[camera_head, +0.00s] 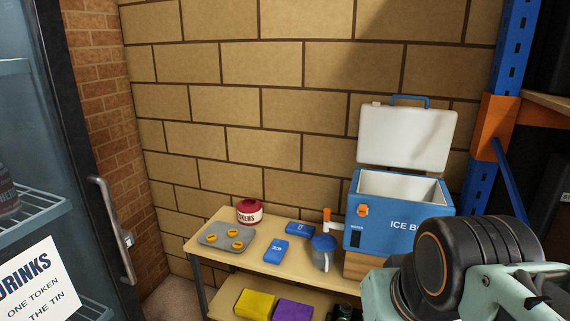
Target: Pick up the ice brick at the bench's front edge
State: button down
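Two blue ice bricks lie flat on the wooden bench (217,225). One ice brick (275,251) lies at the bench's front edge, with pale lettering on its top. The other ice brick (300,229) lies farther back and a little to the right. The two are apart. Part of my arm fills the lower right of the view, in front of the bench's right end. My gripper's fingers do not show, so I cannot see whether they hold anything.
A grey tray (214,242) with orange-yellow rings and a red-and-white tokens tin (249,211) stand left of the bricks. A glass-fronted drinks fridge (40,190) stands left.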

aim_at(276, 252)
jog(key=i+u, duration=0.4)
jog(key=i+l+u, duration=0.1)
jog(key=i+u, duration=0.35)
jog(key=i+l+u, duration=0.25)
jog(key=l+u, duration=0.3)
jog(key=i+l+z, duration=0.1)
jog(key=l, duration=0.15)
jog(key=i+l+z, duration=0.15)
jog(key=l+u, duration=0.1)
jog(key=u, duration=0.5)
